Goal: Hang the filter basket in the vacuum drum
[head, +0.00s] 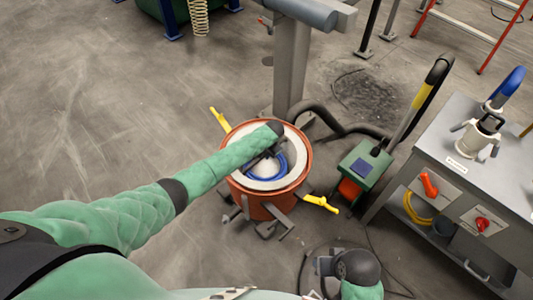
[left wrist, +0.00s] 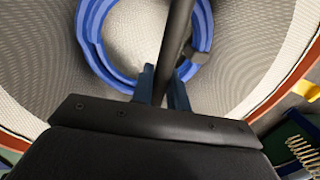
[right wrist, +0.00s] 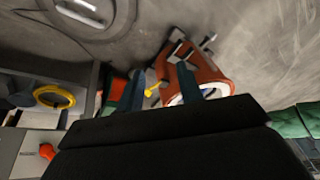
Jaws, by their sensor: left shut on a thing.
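The orange vacuum drum (head: 239,190) stands on the floor in the middle of the head view. The white mesh filter basket (head: 289,181) lies inside its rim; its wall also fills the left wrist view (left wrist: 50,60). I cannot tell whether it rests fully on the rim. My left gripper (head: 262,160) is down inside the drum opening. In the left wrist view its fingers (left wrist: 161,90) are shut on a dark bar (left wrist: 176,40) that crosses the basket. A blue ring (left wrist: 90,35) shows below the bar. My right gripper (right wrist: 158,85) is open and empty, away from the drum.
Yellow handles (head: 320,203) stick out from the drum. A grey column (head: 291,70) and dark hose (head: 345,128) stand behind it. A green unit (head: 362,165) is to the right, then a grey workbench (head: 455,125) with a pale canister (head: 480,138). The floor at left is clear.

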